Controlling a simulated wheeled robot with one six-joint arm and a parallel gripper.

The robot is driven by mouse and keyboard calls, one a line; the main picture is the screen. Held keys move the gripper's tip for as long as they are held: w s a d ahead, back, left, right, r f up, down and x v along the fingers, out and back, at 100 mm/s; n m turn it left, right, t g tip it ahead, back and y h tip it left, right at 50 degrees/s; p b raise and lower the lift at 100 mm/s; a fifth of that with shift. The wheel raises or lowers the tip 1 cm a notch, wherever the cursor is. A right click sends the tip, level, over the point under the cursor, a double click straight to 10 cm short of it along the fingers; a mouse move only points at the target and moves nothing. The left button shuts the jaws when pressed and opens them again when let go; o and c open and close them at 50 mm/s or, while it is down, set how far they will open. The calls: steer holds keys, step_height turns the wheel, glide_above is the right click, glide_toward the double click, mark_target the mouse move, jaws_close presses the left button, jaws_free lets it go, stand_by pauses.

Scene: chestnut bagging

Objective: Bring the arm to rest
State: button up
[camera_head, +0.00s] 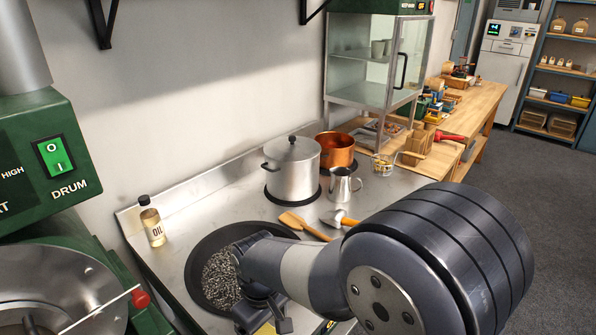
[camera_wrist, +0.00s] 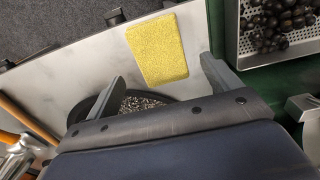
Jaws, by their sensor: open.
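My gripper (camera_wrist: 160,85) is open, its two fingers spread and nothing between them in the wrist view. In the head view my gripper (camera_head: 265,318) is at the lower middle, over the front of the dark round pan (camera_head: 197,262), partly hidden by my arm. The pan holds small grey grains and also shows in the wrist view (camera_wrist: 88,108), behind the fingers. A yellow sponge (camera_wrist: 158,50) lies on the steel counter beyond the fingertips, apart from them.
A perforated tray of chestnuts (camera_wrist: 246,46) stands at the right in the wrist view. On the counter (camera_head: 175,205) are an oil bottle (camera_head: 152,222), a lidded pot (camera_head: 292,168), a copper pot (camera_head: 336,150), a steel jug (camera_head: 342,186) and a wooden spatula (camera_head: 300,224). The green drum machine (camera_head: 50,150) is at left.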

mark_target(266, 334)
step_height(266, 334, down, 4)
steer(key=shift+r, duration=0.1)
steer(key=shift+w+r, duration=0.1)
steer(key=shift+r, duration=2.5)
steer(key=shift+f, duration=0.1)
